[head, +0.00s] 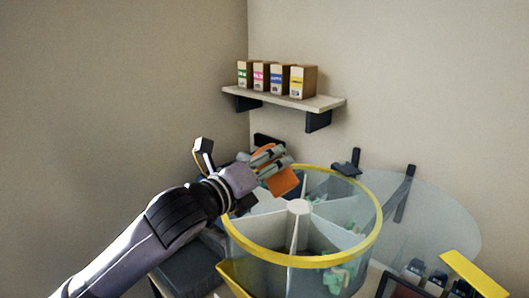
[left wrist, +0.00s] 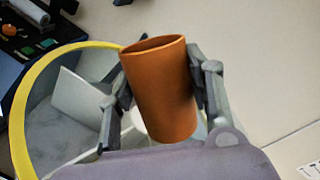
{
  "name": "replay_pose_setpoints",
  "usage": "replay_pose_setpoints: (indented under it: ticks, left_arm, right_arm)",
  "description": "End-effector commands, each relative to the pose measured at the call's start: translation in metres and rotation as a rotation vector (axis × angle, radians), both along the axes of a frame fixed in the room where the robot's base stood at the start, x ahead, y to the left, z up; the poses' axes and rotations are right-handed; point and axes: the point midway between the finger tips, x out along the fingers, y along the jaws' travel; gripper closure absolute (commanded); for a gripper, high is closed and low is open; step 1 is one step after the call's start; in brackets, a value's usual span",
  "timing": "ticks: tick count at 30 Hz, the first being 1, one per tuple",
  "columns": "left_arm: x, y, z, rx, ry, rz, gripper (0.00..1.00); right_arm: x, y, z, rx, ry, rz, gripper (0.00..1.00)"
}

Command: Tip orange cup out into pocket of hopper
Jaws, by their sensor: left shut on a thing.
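My left gripper (head: 268,163) is shut on the orange cup (head: 284,181) and holds it over the far left part of the hopper's rim. In the left wrist view the orange cup (left wrist: 162,95) is clasped from both sides by the fingers of the left gripper (left wrist: 160,90). Its inside is mostly hidden. The hopper (head: 250,253) is a clear round drum with a yellow rim, and pale dividers split it into pockets around a white hub. Small greenish pieces (head: 340,275) lie in a front right pocket. My right gripper is out of view.
A wall shelf (head: 300,98) holds several small cartons (head: 303,80) behind the hopper. A clear disc (head: 440,220) stands at the right. Dark items (head: 415,268) and a yellow part (head: 473,272) lie at the lower right. A dark device (left wrist: 25,30) shows at the upper left of the wrist view.

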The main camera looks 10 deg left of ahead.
Motion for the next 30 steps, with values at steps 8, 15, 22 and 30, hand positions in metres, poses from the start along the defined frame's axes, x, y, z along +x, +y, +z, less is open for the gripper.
replay_pose_setpoints:
  ticks: [8, 15, 22, 30]
  left_arm:
    - [0.001, 0.001, -0.014, -0.464, 0.305, -0.002, 1.0]
    - [0.006, 0.009, -0.018, -0.761, 0.503, 0.002, 1.0]
    - [0.01, 0.015, -0.019, -0.988, 0.654, 0.002, 1.0]
    - [0.011, 0.017, -0.019, -1.064, 0.704, 0.001, 1.0]
  right_arm:
    - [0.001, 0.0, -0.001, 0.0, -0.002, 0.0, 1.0]
    - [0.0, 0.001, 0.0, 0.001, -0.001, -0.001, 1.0]
    - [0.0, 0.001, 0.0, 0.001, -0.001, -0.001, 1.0]
    - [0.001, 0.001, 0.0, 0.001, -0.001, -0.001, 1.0]
